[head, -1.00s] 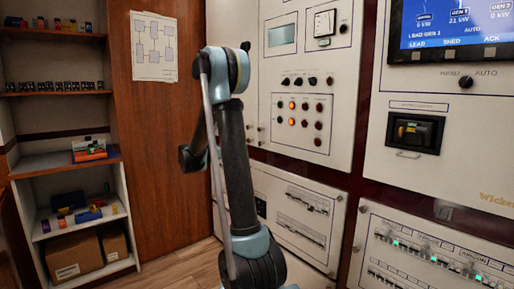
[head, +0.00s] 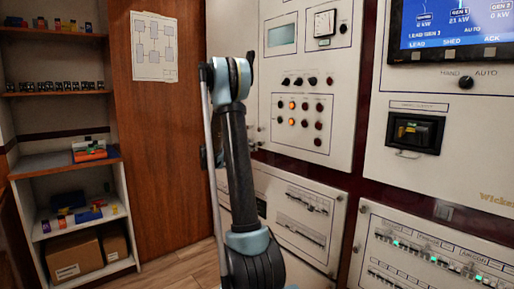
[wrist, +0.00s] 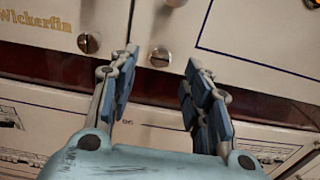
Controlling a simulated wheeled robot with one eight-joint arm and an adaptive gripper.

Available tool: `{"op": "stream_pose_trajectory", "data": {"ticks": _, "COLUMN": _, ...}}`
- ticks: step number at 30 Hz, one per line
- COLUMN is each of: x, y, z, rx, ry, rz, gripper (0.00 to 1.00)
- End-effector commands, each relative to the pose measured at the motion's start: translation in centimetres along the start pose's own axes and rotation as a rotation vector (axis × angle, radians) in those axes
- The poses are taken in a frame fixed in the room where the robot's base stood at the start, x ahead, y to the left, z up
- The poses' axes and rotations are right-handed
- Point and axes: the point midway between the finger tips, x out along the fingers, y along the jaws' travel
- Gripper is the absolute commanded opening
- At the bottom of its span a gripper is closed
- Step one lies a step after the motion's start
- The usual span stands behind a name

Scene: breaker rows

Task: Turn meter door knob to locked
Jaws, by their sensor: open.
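In the wrist view my gripper (wrist: 161,62) is open and empty, its two blue-padded fingers spread toward the cream panels. A round metal knob (wrist: 160,57) shows between the fingertips, near a panel's lower edge. A second slotted knob (wrist: 89,43) is just left of the left finger, below gold "Wickerfin" lettering. I cannot tell which of these, if either, is the meter door knob, or whether a finger touches one. The meter panel (head: 276,66) with a dial meter (head: 324,23) is right of my arm.
A panel with a screen (head: 455,28) and a black selector (head: 465,82) is at the right. Breaker panels (head: 412,222) run below. Shelves with boxes (head: 77,258) stand at the left. A clear strip of wooden floor (head: 190,264) lies between.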

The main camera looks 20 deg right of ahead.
Motion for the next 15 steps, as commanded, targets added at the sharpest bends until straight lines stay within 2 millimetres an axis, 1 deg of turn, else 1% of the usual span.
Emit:
{"op": "stream_pose_trajectory", "data": {"ticks": 1, "x": 1.0, "y": -0.1, "z": 0.0, "rx": 0.000, "ry": 0.000, "rz": -0.003, "gripper": 0.44}}
{"op": "stream_pose_trajectory", "data": {"ticks": 6, "x": 3.6, "y": -0.1, "z": 0.0, "rx": 0.000, "ry": 0.000, "rz": -0.002, "gripper": 0.44}}
{"op": "stream_pose_trajectory", "data": {"ticks": 10, "x": 5.0, "y": 0.0, "z": 0.0, "rx": 0.000, "ry": 0.000, "rz": -0.001, "gripper": 0.44}}
{"op": "stream_pose_trajectory", "data": {"ticks": 15, "x": 5.8, "y": 0.0, "z": 0.0, "rx": 0.000, "ry": 0.000, "rz": 0.000, "gripper": 0.44}}
